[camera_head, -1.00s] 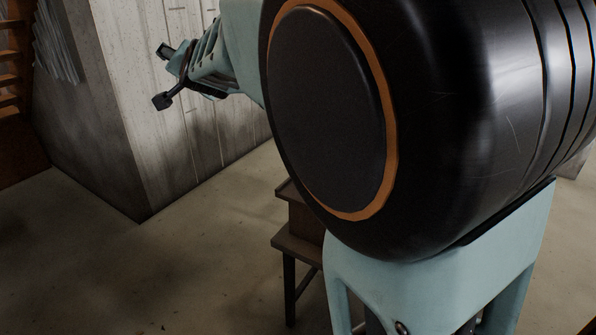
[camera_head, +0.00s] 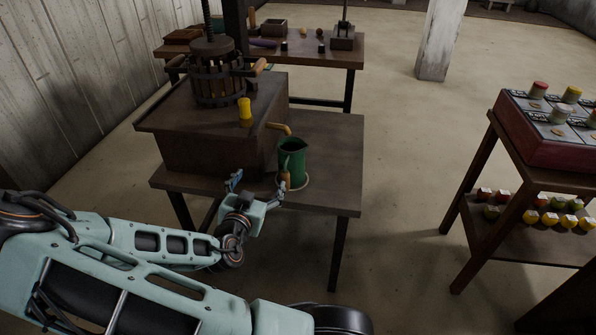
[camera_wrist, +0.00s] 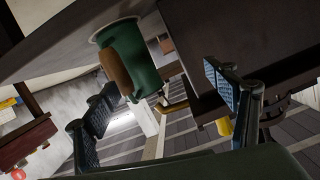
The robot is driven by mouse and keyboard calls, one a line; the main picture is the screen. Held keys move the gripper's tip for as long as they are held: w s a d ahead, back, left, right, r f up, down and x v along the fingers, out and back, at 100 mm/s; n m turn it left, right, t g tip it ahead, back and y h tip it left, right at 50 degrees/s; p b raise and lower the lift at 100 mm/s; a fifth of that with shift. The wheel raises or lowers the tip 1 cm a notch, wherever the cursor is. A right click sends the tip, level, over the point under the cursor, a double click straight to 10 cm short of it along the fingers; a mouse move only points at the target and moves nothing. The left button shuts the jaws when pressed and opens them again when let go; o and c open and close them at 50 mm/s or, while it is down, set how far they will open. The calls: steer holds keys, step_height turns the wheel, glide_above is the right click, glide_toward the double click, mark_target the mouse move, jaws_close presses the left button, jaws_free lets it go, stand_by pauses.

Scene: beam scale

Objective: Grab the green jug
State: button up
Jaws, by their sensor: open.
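The green jug (camera_head: 294,160) stands upright on a low dark table (camera_head: 338,163), under a brass spout (camera_head: 281,128). Its tan handle (camera_head: 287,180) faces my gripper. My gripper (camera_head: 259,183) is open, just in front of the jug, with one finger near the handle and the other to the left. In the wrist view the jug (camera_wrist: 130,58) and its handle (camera_wrist: 115,72) appear beyond and between the open fingers (camera_wrist: 165,108). Nothing is held. I cannot tell if the right finger touches the handle.
A wooden box (camera_head: 212,128) carrying a press (camera_head: 217,72) and a yellow cup (camera_head: 245,110) stands left of the jug. A stand (camera_head: 545,185) with several coloured pieces is at right. A workbench (camera_head: 320,55) is behind. Floor between table and stand is clear.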

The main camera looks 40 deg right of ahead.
mark_target(285, 167)
steer(key=shift+n+t+h, duration=0.6)
steer(key=shift+n+h, duration=0.2)
steer(key=shift+h, duration=0.1)
steer(key=d, duration=0.1)
steer(key=s+d+b, duration=0.1)
steer(key=d, duration=0.1)
steer(key=s+d+b, duration=0.1)
steer(key=d, duration=0.1)
steer(key=shift+s+d+r, duration=0.1)
steer(key=shift+s+r, duration=0.1)
steer(key=shift+r, duration=0.2)
steer(key=shift+s+d+r, duration=0.1)
steer(key=shift+d+r, duration=0.1)
steer(key=shift+d, duration=0.1)
steer(key=x, duration=0.4)
steer(key=shift+d+r+b, duration=0.2)
steer(key=shift+d+b, duration=0.15)
steer(key=shift+b, duration=0.05)
steer(key=shift+r+b+x, duration=0.15)
steer(key=shift+b+x, duration=0.05)
steer(key=shift+x, duration=0.85)
steer(key=shift+r+b+x, duration=0.15)
steer(key=shift+b+x, duration=0.1)
steer(key=shift+x, duration=0.8)
steer(key=shift+r+b+x, duration=0.2)
steer(key=shift+x, duration=0.85)
steer(key=shift+a, duration=0.1)
steer(key=shift+c, duration=0.4)
steer(key=c, duration=2.1)
